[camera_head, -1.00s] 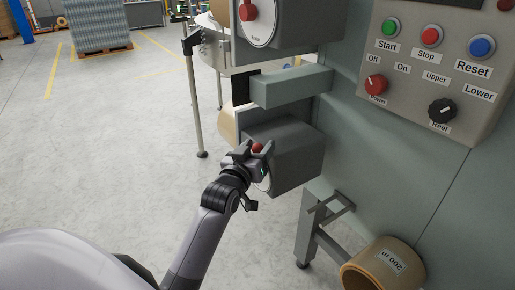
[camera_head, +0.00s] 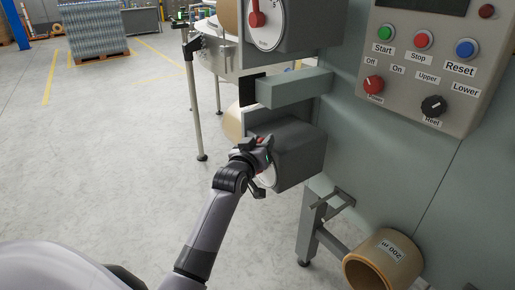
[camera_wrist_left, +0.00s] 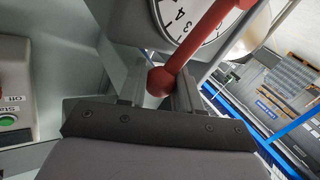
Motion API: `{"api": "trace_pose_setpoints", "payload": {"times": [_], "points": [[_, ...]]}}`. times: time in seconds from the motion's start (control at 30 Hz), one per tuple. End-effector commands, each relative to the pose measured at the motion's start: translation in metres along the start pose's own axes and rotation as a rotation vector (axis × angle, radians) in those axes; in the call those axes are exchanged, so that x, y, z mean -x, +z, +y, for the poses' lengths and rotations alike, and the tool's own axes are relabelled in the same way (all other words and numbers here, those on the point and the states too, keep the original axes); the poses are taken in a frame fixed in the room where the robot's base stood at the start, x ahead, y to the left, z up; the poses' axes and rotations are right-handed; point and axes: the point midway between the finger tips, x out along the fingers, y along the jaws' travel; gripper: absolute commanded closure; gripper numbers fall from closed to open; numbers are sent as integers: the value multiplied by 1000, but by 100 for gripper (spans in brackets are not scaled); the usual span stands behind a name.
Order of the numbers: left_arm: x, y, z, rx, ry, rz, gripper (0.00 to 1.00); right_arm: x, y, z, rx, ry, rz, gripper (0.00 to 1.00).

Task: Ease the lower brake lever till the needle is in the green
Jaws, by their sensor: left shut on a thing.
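The lower brake box (camera_head: 295,155) is a dark grey block on the machine's side. Its white dial (camera_head: 268,178) is mostly hidden by my gripper in the head view. In the left wrist view the dial (camera_wrist_left: 180,20) shows black numbers, and the red lever (camera_wrist_left: 200,40) crosses it, ending in a round red knob (camera_wrist_left: 160,81). My left gripper (camera_head: 262,150) is at the front of the box. In the wrist view its fingers (camera_wrist_left: 160,88) are shut around the knob. I cannot make out a needle or green zone.
The upper brake dial (camera_head: 268,22) with its own red lever (camera_head: 256,14) is above. A grey beam (camera_head: 290,88) juts out between the boxes. The control panel (camera_head: 420,85) is at right. A tape roll (camera_head: 383,262) sits low at right.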

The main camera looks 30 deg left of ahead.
Motion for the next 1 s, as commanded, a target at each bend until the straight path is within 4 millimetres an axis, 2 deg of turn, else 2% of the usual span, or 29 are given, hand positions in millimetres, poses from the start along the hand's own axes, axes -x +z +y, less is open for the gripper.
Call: {"api": "trace_pose_setpoints", "payload": {"times": [0.03, 0.13, 0.57, 0.6, 0.63, 0.67, 1.0], "points": [[-5, -7, -1, 23, -5, -20, 100, 7, -8, 0, 0, 0, -3, 57], [-7, -6, -4, 55, -9, -42, 100, 12, -11, 0, -1, -1, -9, 57], [-8, -4, -8, 77, -12, -52, 100, 12, -16, 0, 0, 0, -1, 57], [-8, -4, -8, 77, -12, -52, 57, 12, -16, 0, 0, 0, -1, 57], [-8, -5, -8, 77, -12, -52, 47, 12, -16, 0, 0, 1, -1, 57], [-8, -5, -7, 77, -12, -52, 43, 12, -16, 0, 0, 1, -1, 57], [-6, -4, -6, 77, -11, -53, 43, 12, -16, 0, 0, 1, -1, 57]]}}
